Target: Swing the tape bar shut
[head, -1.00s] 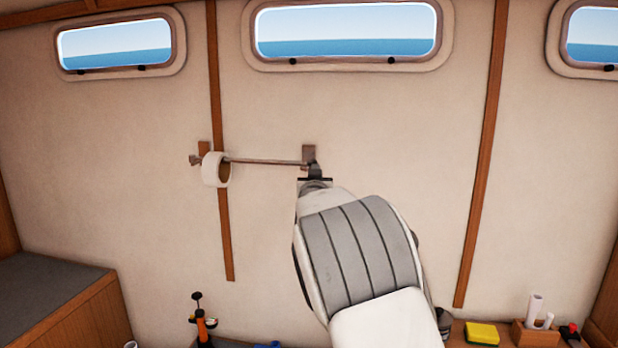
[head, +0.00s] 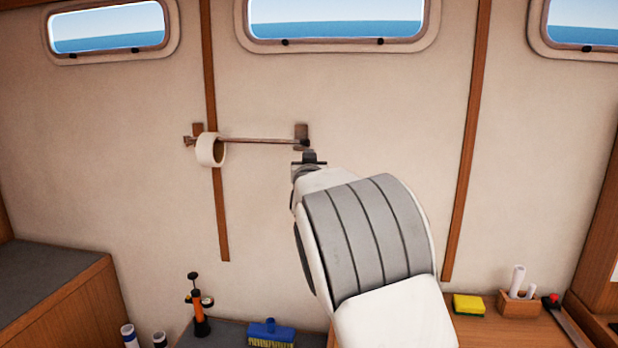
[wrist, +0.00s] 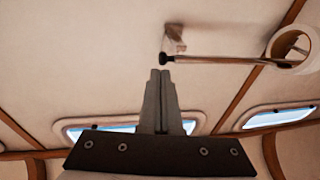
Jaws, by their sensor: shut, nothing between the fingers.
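The tape bar (head: 260,141) is a thin brown rod running level along the wall, with a white roll of tape (head: 208,149) hanging on its left part. Its right end is at a small brown bracket (head: 301,132); a second bracket (head: 197,129) is at the left. My gripper (head: 309,155) is shut and empty, just below the bar's right end. In the wrist view the shut fingers (wrist: 160,75) point toward the bar's dark end knob (wrist: 164,59), with the bracket (wrist: 175,38) behind it. I cannot tell whether the bar sits in the bracket.
Windows line the top of the wall, and wooden strips run down it. Below are an orange pump (head: 200,312), a blue brush (head: 270,333), a yellow sponge (head: 468,305) and a wooden holder (head: 519,304) with white rolls. The wall around the bar is clear.

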